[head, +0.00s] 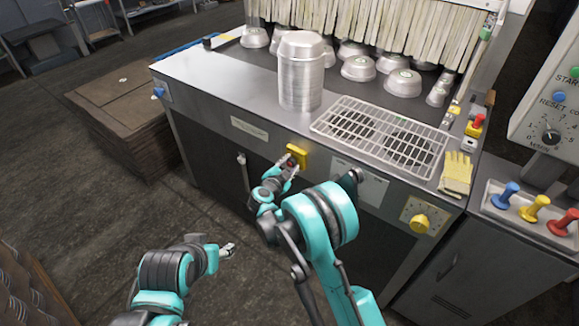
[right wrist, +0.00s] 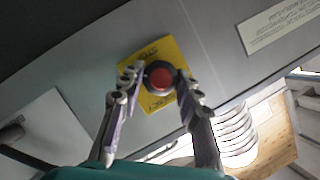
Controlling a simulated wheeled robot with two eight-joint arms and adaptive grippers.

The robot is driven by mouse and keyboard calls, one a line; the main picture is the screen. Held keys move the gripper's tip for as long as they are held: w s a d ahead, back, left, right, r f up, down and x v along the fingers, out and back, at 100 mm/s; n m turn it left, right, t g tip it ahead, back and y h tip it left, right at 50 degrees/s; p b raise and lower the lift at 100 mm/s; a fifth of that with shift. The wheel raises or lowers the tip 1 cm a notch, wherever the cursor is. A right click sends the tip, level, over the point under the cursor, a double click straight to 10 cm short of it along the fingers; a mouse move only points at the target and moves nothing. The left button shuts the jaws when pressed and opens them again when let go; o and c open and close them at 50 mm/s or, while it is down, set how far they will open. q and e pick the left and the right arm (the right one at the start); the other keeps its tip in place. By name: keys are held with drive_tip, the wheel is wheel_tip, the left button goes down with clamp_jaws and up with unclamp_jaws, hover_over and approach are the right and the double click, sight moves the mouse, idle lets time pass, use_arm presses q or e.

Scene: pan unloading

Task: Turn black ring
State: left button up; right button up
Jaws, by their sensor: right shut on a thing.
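A black ring (right wrist: 147,79) surrounds a red button (right wrist: 160,77) on a yellow plate (right wrist: 165,48) on the machine's front panel. The yellow plate (head: 300,152) also shows in the head view, below the stacked metal pans. My right gripper (right wrist: 158,82) has a finger on either side of the black ring and is shut on it. In the head view the right gripper (head: 289,165) partly hides the ring and button. My left gripper (head: 229,251) hangs low over the floor, away from the machine; its jaws are too small to judge.
A stack of metal pans (head: 301,85) and a wire rack (head: 380,132) stand on the machine top. Several upturned pans lie behind, by a strip curtain (head: 380,30). A yellow knob (head: 420,223) is on the front at right.

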idle(0.3)
drive_tip(key=o, duration=1.2)
drive_tip(key=shift+c, duration=0.2)
drive_tip(key=v, duration=1.2)
drive_tip(key=shift+f, duration=0.1)
